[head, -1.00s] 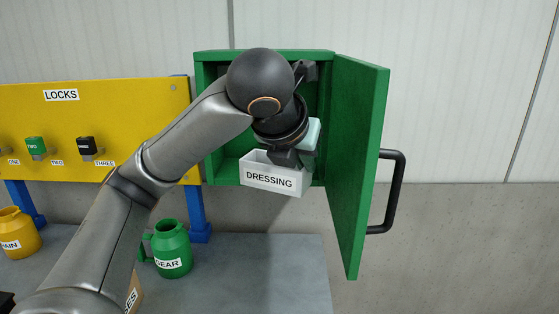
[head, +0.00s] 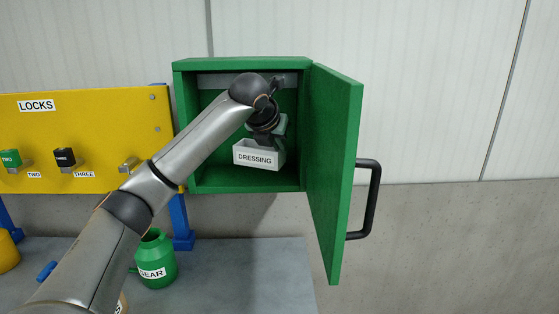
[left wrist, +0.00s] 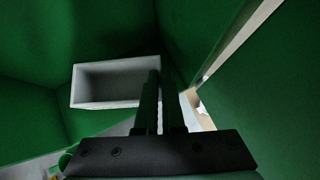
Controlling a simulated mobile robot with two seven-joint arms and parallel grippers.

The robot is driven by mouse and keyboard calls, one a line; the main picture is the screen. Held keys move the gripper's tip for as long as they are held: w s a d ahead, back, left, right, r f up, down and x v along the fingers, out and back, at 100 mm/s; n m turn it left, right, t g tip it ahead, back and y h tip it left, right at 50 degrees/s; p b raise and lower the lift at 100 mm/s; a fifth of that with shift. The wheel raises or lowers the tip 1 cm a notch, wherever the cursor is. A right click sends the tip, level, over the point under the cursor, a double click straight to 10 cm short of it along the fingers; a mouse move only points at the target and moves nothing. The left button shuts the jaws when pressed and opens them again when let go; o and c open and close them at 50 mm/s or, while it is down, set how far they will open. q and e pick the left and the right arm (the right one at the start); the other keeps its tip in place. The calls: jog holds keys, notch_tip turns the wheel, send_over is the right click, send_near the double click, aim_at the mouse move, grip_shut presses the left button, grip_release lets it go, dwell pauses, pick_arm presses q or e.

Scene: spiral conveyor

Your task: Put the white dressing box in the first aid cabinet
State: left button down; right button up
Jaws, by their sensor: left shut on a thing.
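The white dressing box (head: 258,156), an open-topped box with a DRESSING label, shows within the opening of the green first aid cabinet (head: 250,181). My left gripper (head: 272,140) is shut on the box's right side and holds it above the cabinet floor. The cabinet's green door (head: 335,170) stands open to the right. In the left wrist view the empty box (left wrist: 115,82) is left of my left gripper's fingers (left wrist: 160,85), with green cabinet walls around it. The fingertips' grip on the wall is partly hidden. My right gripper is not in view.
A yellow LOCKS board (head: 90,140) on blue posts stands left of the cabinet. A green GEAR jug (head: 156,260) stands on the grey table (head: 250,275) below. The black door handle (head: 372,200) sticks out to the right.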

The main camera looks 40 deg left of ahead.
aim_at(276, 157)
pick_arm(q)
notch_tip(276, 157, down, 4)
jog(key=shift+w+a+f, duration=0.15)
jog(key=shift+f, duration=0.05)
jog(key=shift+f, duration=0.1)
jog(key=c, duration=1)
grip_release()
jog(key=shift+c, duration=0.2)
jog(key=shift+r, duration=0.25)
jog(key=v, duration=1.2)
jog(key=shift+f, duration=0.15)
